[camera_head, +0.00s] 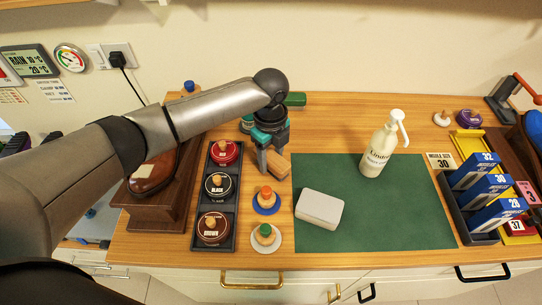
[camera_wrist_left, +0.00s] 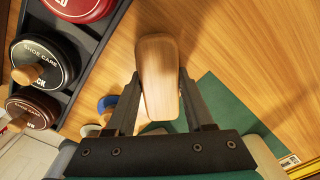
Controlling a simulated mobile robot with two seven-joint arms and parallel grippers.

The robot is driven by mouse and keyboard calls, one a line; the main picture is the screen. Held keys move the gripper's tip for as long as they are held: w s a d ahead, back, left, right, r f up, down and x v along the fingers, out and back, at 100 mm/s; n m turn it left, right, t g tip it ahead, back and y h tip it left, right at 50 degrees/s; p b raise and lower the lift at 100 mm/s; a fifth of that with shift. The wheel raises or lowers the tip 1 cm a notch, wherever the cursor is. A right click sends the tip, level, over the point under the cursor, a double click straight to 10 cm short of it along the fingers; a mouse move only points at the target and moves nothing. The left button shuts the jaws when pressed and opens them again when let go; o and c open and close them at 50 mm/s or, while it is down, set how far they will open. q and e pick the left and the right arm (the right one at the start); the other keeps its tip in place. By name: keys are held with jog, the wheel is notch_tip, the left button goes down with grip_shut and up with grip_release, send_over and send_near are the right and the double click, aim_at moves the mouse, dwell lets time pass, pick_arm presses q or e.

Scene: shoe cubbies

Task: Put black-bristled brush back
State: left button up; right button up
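A brush with a pale wooden back (camera_head: 279,165) is at my left gripper (camera_head: 268,160), over the wooden counter between the shoe-care tins and the green mat. In the left wrist view the wooden back (camera_wrist_left: 158,75) lies between the two dark fingers (camera_wrist_left: 160,95), which press in against its sides with no clear gap. Its bristles are hidden underneath, so their colour does not show. I cannot tell whether it touches the counter. My right gripper is not in view.
A dark tray (camera_head: 227,233) of round tins stands left of the brush. Two round daubers, blue-rimmed (camera_head: 265,200) and green-topped (camera_head: 265,235), are in front. The green mat (camera_head: 420,215) holds a white block (camera_head: 320,208) and pump bottle (camera_head: 380,150). A green item (camera_head: 295,99) lies behind.

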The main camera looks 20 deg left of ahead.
aim_at(270, 157)
pick_arm(q)
jog(key=o, duration=0.4)
jog(key=shift+o, duration=0.2)
notch_tip(270, 157, up, 12)
jog(key=p, duration=0.2)
jog(key=shift+r, duration=0.2)
dwell(0.4)
